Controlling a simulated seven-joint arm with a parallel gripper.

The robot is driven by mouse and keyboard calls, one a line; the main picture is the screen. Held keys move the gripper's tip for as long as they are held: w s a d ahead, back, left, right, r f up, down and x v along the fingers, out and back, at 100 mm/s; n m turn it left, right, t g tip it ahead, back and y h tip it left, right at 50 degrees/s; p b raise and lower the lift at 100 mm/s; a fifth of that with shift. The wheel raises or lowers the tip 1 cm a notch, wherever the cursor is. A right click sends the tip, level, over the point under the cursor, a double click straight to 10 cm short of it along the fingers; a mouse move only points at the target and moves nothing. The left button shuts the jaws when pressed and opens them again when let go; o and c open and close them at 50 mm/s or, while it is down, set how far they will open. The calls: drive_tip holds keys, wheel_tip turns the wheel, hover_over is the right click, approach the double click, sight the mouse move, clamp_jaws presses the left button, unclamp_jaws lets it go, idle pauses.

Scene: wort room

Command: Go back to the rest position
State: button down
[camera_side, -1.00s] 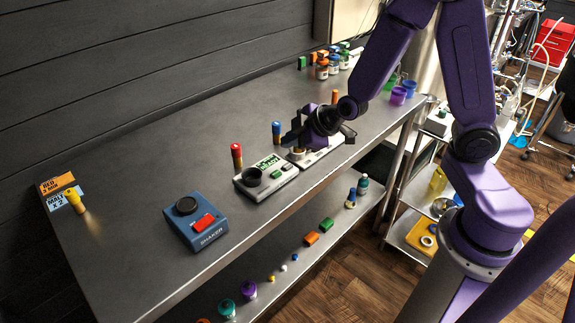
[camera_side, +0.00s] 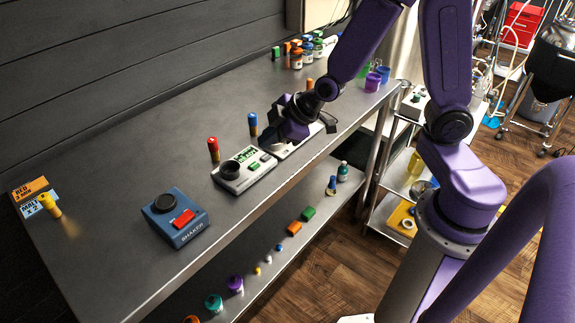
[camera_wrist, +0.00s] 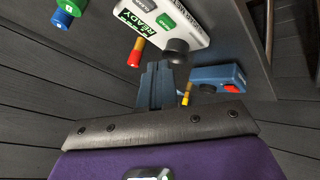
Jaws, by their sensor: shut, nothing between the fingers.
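My gripper (camera_side: 282,128) hangs low over the bench, above and partly hiding the second pale device (camera_side: 297,143) in the side view. In the wrist view its dark fingers (camera_wrist: 157,84) are shut together with nothing between them. The pale device with the green READY display (camera_side: 243,170) lies just left of my gripper in the side view. The wrist view shows that device (camera_wrist: 160,20) and its black round socket beyond the fingertips.
A red-topped vial (camera_side: 213,149) and a blue-topped vial (camera_side: 253,124) stand behind the devices. The blue shaker (camera_side: 175,216) and a yellow vial (camera_side: 50,205) are further left. Bottles (camera_side: 308,52) and purple cups (camera_side: 373,82) are at the far end.

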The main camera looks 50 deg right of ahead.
drive_tip(key=s+a+r+n+g, duration=0.1)
drive_tip(key=s+a+g, duration=0.15)
drive_tip(key=s, duration=0.45)
drive_tip(key=s+a+r+g, duration=0.2)
drive_tip(key=s+g, duration=0.1)
drive_tip(key=s, duration=0.5)
drive_tip(key=s+d+r+g+h, duration=0.2)
drive_tip(key=s+d, duration=0.4)
drive_tip(key=s, duration=0.4)
drive_tip(key=shift+s+d+r+h, duration=0.15)
drive_tip(key=shift+d+r+h, duration=0.15)
drive_tip(key=shift+d+r, duration=0.1)
